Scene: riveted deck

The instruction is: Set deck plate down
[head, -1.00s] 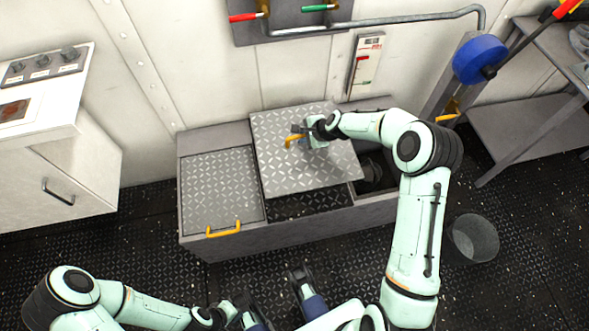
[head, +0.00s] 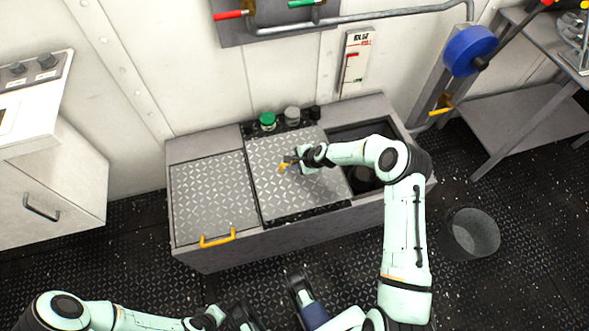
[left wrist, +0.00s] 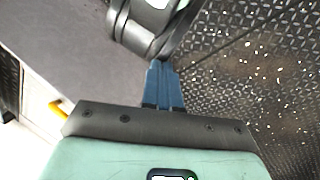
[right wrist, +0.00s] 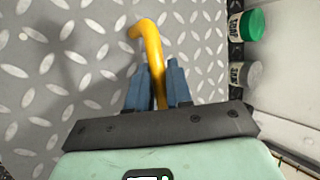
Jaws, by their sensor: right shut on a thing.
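The loose deck plate (head: 300,192), grey with a diamond tread, is over the middle of the low grey locker (head: 300,240). My right gripper (head: 290,162) is shut on the plate's yellow handle, which also shows between the blue fingers in the right wrist view (right wrist: 150,45). The plate lies roughly level and close to the locker top. Dark openings show along its front and back edges; I cannot tell whether it touches the rim. My left gripper (left wrist: 163,85) has its fingers together with nothing between them, away from the plate.
A second tread plate (head: 212,195) with a yellow handle covers the locker's left part. A green-lidded jar (head: 267,121) and a grey-lidded jar (head: 291,117) stand behind the loose plate. The right opening (head: 365,178) is uncovered. A bucket (head: 472,235) stands on the floor at right.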

